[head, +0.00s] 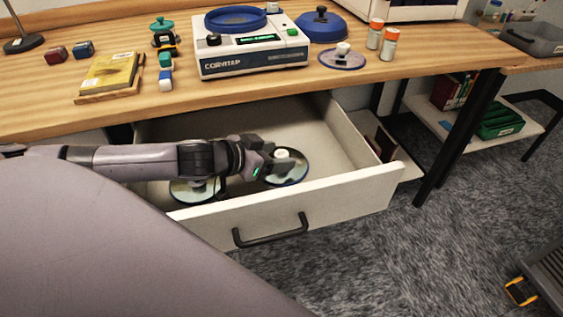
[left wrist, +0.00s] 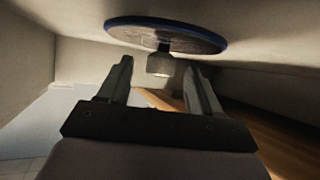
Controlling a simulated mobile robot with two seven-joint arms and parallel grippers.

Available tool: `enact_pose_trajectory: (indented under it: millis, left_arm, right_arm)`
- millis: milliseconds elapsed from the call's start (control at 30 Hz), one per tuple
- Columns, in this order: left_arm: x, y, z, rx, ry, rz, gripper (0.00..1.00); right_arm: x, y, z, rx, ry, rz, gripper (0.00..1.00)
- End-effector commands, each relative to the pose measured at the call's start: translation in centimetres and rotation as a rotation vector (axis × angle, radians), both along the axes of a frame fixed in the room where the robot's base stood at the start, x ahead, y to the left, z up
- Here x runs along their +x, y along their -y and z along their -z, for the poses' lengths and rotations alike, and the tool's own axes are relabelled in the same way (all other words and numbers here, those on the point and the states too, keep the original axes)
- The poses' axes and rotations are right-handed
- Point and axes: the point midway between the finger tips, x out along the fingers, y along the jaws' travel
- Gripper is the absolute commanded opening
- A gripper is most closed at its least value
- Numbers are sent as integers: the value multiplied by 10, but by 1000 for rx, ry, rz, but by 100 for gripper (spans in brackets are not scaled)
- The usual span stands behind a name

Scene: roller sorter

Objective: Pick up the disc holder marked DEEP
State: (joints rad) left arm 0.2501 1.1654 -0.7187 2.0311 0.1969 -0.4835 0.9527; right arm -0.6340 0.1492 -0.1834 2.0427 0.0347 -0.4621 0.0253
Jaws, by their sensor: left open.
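Two disc holders lie in the open drawer (head: 370,187). The right one (head: 290,177) is a dark round disc with a blue rim and a pale knob. The left one (head: 182,191) is partly hidden by my arm. Another disc holder (head: 342,59) lies on the table by the white machine. I cannot read DEEP on any of them. My left gripper (head: 268,157) is open inside the drawer, beside the right holder's knob. In the left wrist view, which looks upside down, that holder (left wrist: 165,38) shows with its knob just ahead of and between the open fingers (left wrist: 159,66).
On the wooden table (head: 430,60) stand a white machine (head: 250,58), a blue lid (head: 322,27), orange-capped bottles (head: 389,43) and a yellow book (head: 108,73). The drawer's right part is free.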

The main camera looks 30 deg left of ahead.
Motion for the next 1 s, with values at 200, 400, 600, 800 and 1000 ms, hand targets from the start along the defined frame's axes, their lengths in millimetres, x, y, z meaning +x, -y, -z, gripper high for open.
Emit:
enact_pose_trajectory:
  millis: [200, 400, 600, 800, 1000]
  left_arm:
    - [0, 0, 0, 0, 0, 0, 25]
    - [0, 0, 0, 0, 1, 0, 3]
    - [0, 0, -3, 0, 1, 0, 3]
    - [0, 0, -21, 1, 4, 0, 3]
    - [0, -1, -66, 2, 6, 1, 3]
  right_arm:
    - [0, 0, 0, 0, -1, 0, 58]
    - [0, 0, 0, 0, -2, 0, 58]
    - [-1, 0, 0, 0, -2, -1, 58]
    - [-1, 0, -6, -1, -4, -2, 58]
    - [-2, 0, -20, -3, -4, -3, 58]
